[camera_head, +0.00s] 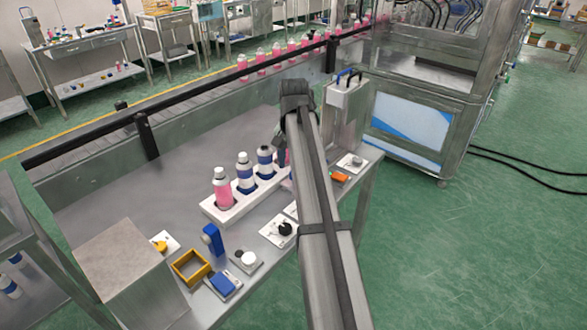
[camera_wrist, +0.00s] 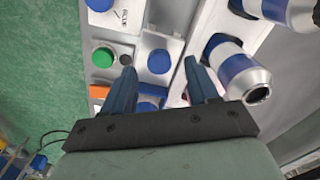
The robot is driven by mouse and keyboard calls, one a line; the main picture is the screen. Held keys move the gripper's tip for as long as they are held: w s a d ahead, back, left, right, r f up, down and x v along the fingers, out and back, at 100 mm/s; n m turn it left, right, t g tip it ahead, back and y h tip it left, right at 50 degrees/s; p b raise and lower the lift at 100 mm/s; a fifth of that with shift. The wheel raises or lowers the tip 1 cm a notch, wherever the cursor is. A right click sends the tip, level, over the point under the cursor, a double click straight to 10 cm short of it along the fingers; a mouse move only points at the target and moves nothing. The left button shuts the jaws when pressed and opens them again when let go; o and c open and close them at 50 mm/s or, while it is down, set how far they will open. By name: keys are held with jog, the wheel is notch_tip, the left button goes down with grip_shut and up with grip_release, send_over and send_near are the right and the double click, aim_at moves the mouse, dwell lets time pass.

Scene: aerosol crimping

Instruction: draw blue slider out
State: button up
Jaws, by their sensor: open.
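My gripper (camera_wrist: 162,75) is open, its two dark blue fingers spread apart above the bench fittings. In the wrist view a blue piece (camera_wrist: 150,97) shows low between the fingers, partly hidden by them and the gripper body; I cannot tell whether it is the slider. A round blue knob (camera_wrist: 160,61) sits on a white plate just beyond the fingertips. In the head view my arm hides most of the gripper (camera_head: 281,152) and the fittings under it. A blue block (camera_head: 225,284) on a small plate lies at the bench front.
A white rack (camera_head: 212,212) holds several bottles, close beside the right finger in the wrist view. A green button (camera_wrist: 103,57) and an orange piece (camera_wrist: 98,92) lie to the left. A blue upright piece (camera_head: 211,239), yellow frame (camera_head: 178,262) and steel box (camera_head: 125,252) stand at front left.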

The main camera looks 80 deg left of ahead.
notch_tip(320, 180, up, 11)
jog(key=shift+f, duration=0.15)
dwell(0.7)
